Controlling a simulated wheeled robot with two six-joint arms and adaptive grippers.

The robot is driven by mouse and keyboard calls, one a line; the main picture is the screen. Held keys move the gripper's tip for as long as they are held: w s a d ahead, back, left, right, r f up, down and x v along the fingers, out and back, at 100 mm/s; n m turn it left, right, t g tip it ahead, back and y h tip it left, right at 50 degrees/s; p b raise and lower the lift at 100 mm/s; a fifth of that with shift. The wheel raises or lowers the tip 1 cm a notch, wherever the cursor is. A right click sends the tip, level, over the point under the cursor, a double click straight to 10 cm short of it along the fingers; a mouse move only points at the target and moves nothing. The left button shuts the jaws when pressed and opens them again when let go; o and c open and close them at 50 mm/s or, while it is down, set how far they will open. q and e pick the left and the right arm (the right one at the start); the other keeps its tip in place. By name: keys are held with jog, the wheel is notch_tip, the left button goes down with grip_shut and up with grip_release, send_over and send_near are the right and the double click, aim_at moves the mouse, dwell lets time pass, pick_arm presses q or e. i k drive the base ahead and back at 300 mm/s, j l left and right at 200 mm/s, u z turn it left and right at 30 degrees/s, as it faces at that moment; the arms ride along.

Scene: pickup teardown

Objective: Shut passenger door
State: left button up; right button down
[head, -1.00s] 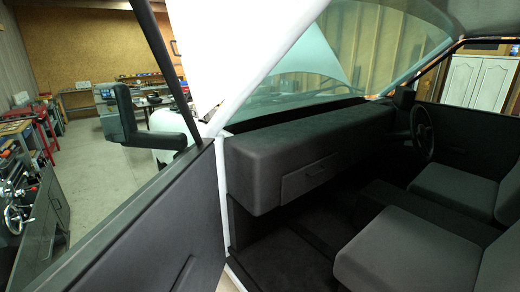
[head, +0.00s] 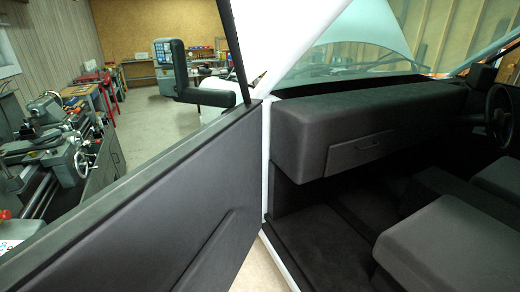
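The passenger door (head: 165,205) stands open on the left in the head view. Its dark inner panel faces me and its front edge meets the white pillar (head: 266,165). A black mirror (head: 180,75) sits at the door's front upper corner. The door opening is to the right of the panel, with the cabin floor (head: 325,235) visible through it. The rear edge of the door is outside the picture. Neither of my grippers is in view.
Inside the cabin are the dark dashboard (head: 340,125) with a glovebox, grey seats (head: 440,235) and a steering wheel (head: 500,115). Beyond the door, a lathe (head: 60,150) and workbenches line the left wall. Clear concrete floor (head: 150,115) lies between.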

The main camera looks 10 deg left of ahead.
aim_at(131, 131)
jog(key=u, duration=0.35)
jog(key=k+u, duration=0.15)
jog(key=u, duration=0.55)
jog(key=k+j, duration=0.05)
